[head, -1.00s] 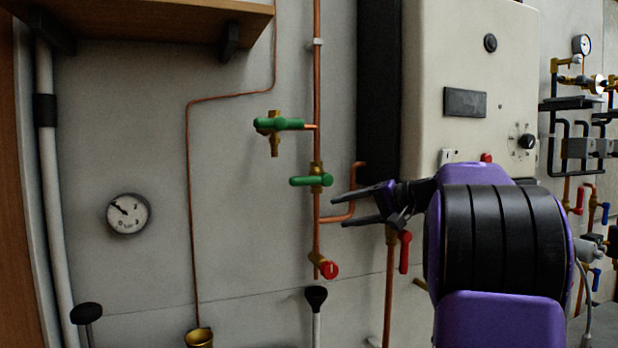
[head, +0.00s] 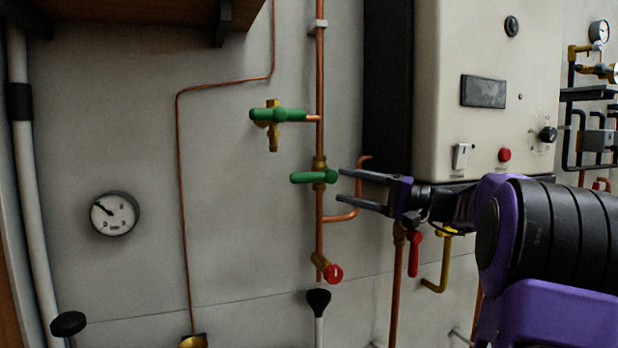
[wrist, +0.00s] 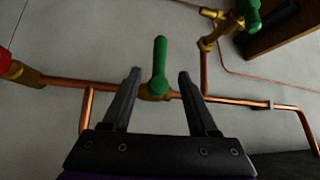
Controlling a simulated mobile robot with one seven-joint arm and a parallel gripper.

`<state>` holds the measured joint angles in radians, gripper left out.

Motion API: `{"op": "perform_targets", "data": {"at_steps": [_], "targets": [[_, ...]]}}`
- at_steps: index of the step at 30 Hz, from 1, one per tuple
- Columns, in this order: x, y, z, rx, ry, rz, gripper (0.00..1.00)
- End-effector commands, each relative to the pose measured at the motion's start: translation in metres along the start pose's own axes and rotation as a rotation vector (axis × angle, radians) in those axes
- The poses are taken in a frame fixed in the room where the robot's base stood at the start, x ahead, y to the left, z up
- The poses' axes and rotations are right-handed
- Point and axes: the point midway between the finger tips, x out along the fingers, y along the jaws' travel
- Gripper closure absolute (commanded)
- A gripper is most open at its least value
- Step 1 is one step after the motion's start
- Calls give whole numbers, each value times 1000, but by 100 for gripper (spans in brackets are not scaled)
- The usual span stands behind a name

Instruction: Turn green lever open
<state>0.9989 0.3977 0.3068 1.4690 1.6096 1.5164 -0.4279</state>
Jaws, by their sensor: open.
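Two green levers show in the head view. The lower green lever (head: 314,177) sits on a brass valve on the vertical copper pipe and lies crosswise to it, its handle reaching left. The upper green lever (head: 278,115) is on a side branch above, also horizontal. My gripper (head: 341,187) is open and empty, just right of the lower lever, fingers pointing left at it. In the wrist view the lower lever (wrist: 159,66) appears between the open fingers (wrist: 160,76); contact cannot be told. The upper lever (wrist: 250,14) shows at the top right there.
A red handle (head: 333,274) is lower on the same pipe, and another red lever (head: 414,254) hangs below my gripper. A pale boiler cabinet (head: 488,90) stands behind at right. A gauge (head: 114,213) is on the wall at left. The wall left of the pipe is mostly free.

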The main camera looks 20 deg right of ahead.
Motion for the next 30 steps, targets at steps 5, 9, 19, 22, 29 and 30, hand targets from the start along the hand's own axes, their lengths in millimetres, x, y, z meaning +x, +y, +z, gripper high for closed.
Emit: {"op": "perform_targets", "data": {"at_steps": [5,9,19,22,29,30], "targets": [[41,-1,0,1,-3,-1,40],[67,-1,0,1,-2,0,40],[96,0,0,-1,1,1,40],[97,0,0,0,1,1,40],[97,0,0,0,1,1,53],[96,0,0,0,1,1,60]]}}
